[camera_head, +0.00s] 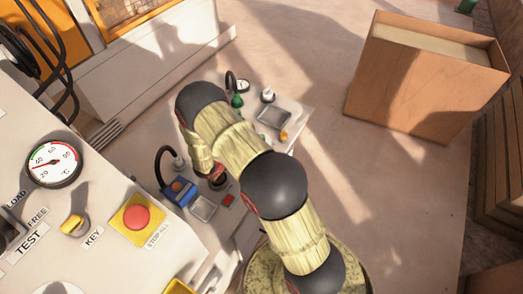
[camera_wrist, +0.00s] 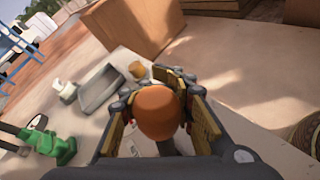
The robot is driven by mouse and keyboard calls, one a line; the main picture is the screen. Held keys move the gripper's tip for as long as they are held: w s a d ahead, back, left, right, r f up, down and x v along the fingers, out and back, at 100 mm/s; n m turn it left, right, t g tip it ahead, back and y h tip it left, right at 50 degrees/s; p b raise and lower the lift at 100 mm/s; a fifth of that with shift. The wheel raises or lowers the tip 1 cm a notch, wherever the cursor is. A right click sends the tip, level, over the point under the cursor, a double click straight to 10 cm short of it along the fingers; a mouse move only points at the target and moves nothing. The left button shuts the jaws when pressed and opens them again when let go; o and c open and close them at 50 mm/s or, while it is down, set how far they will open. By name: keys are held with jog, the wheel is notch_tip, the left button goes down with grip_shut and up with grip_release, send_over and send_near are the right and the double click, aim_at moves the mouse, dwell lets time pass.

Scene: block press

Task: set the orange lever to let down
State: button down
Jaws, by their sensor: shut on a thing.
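The orange lever's round knob (camera_wrist: 158,112) sits between the two fingers of my gripper (camera_wrist: 160,100) in the wrist view, and the fingers are closed on it from both sides. A grey shaft shows just below the knob. In the head view my gripper (camera_head: 214,172) is at the bench, with the arm above it, and the knob is mostly hidden. I cannot tell the lever's exact setting.
A blue device (camera_head: 178,191) and a small metal tray (camera_head: 203,207) stand close to my gripper. A larger tray (camera_head: 272,117) and a green device (camera_wrist: 48,143) are on the bench. A red stop-all button (camera_head: 136,217) is on the left panel. A large wooden box (camera_head: 408,95) stands beyond.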

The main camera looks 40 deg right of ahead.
jog(key=shift+f, duration=0.2)
jog(key=c, duration=2)
grip_release()
jog(key=o, duration=0.6)
jog(key=v, duration=1.2)
